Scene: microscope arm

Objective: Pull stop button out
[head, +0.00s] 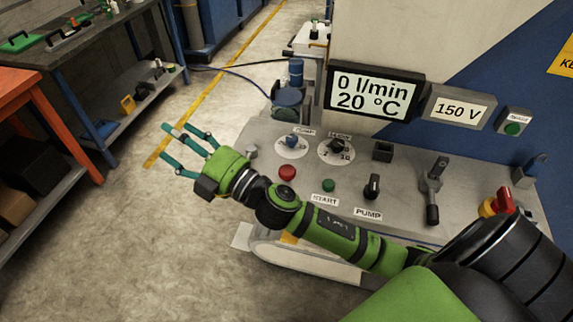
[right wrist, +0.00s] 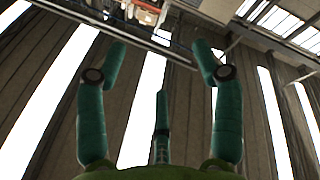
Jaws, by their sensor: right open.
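A red round button (head: 287,172), which looks like the stop button, sits on the grey control panel (head: 262,205) left of the green START button (head: 328,185). Its own label is not visible, and I cannot tell whether it is pressed in. My right gripper (head: 178,140) is open and empty, left of the panel over the floor, with its fingers pointing left away from the button. In the right wrist view its three teal fingers (right wrist: 160,70) are spread with nothing between them. My left gripper is not in view.
The panel also holds a black PUMP knob (head: 372,187), dials (head: 336,149), a lever (head: 432,190) and a red-yellow switch (head: 497,203). A display (head: 372,95) stands behind. My right arm crosses the panel's front edge. The floor (head: 150,230) to the left is clear.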

